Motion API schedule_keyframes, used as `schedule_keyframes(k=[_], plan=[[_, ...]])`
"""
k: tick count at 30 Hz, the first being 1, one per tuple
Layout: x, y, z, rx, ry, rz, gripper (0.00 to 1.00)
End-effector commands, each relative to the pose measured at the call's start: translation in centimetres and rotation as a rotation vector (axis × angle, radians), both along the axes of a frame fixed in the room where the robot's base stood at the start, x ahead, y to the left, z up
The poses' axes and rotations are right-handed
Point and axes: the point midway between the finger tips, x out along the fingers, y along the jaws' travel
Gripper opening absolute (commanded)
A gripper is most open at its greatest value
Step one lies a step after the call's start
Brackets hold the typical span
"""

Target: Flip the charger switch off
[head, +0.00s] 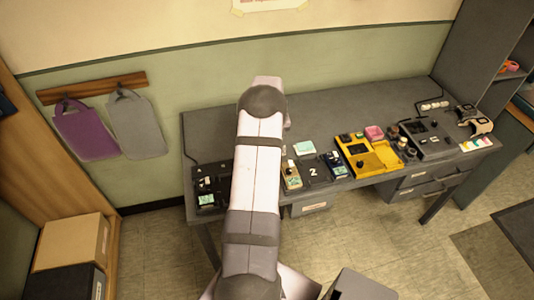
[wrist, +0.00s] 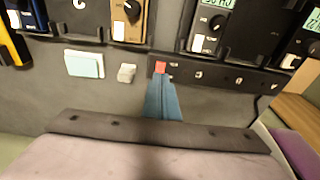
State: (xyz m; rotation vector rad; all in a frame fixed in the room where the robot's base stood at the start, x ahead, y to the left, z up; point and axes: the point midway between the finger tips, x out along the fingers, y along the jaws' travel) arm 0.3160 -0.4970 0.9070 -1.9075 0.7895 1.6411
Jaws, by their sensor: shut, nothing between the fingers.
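A black charger unit (wrist: 250,42) lies ahead of my gripper in the wrist view, with a dark handset (wrist: 208,32) standing in one bay. Its long front strip (wrist: 235,80) carries a row of small marks. A small red switch (wrist: 160,67) sits at the strip's left end. My gripper (wrist: 161,77) is shut and empty, its blue fingers narrowing to a tip right at the red switch; I cannot tell whether they touch. The switch's position is not readable. In the head view the charger (head: 199,178) is at the desk's left end, and my arm hides the gripper.
A pale note pad (wrist: 84,64) and a small whitish block (wrist: 127,73) lie left of the fingers. A tan handset (wrist: 129,20) stands beyond them. A yellow charger (head: 381,160) and other devices fill the desk's right half. The back of the desk (head: 335,101) is clear.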

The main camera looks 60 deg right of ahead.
Motion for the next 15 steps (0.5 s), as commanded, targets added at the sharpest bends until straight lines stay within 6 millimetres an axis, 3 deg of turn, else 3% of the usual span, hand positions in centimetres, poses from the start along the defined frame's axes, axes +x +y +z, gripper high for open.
schedule_keyframes(k=[15], plan=[[0.0,0.0,3.4,0.000,0.000,0.000,0.00]])
